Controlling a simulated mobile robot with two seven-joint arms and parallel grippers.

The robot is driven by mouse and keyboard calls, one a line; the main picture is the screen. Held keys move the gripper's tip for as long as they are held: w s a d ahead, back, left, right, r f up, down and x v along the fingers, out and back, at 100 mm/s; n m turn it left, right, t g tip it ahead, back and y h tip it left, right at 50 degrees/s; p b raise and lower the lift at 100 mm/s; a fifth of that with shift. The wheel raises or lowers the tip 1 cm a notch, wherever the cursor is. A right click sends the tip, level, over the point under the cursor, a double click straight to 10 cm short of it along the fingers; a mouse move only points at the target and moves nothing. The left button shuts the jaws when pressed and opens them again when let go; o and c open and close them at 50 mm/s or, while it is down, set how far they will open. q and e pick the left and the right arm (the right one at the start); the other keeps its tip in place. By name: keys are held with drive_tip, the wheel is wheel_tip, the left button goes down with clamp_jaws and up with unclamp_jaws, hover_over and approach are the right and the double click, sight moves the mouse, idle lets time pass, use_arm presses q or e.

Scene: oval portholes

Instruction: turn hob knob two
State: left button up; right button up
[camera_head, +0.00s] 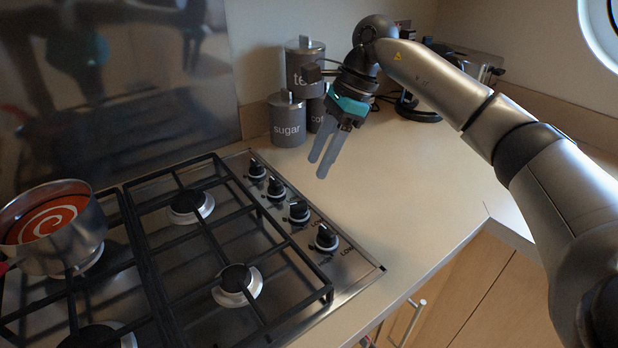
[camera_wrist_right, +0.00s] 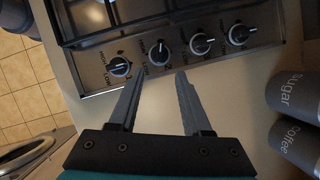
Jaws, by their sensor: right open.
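The gas hob has a row of black knobs along its right side. From the back in the head view they are the first knob (camera_head: 257,168), the second (camera_head: 276,189), the third (camera_head: 299,211) and the front knob (camera_head: 326,238). No number on them is readable, so I cannot tell which is knob two. My right gripper (camera_head: 317,167) is open and empty above the counter, right of the knobs and apart from them. In the right wrist view its fingers (camera_wrist_right: 159,72) point toward the third knob from the back (camera_wrist_right: 158,51). My left gripper is not in view.
A pot of red soup (camera_head: 60,228) stands on the hob's left burner. Black grates (camera_head: 180,240) cover the hob. A sugar canister (camera_head: 287,122), a tea canister (camera_head: 301,62) and a partly hidden coffee canister (camera_head: 316,112) stand behind. The counter (camera_head: 410,195) right of the knobs is clear.

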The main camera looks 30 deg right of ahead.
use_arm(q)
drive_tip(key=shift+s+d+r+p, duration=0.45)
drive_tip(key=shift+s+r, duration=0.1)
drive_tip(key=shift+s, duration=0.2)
use_arm(e)
drive_tip(key=v, duration=0.6)
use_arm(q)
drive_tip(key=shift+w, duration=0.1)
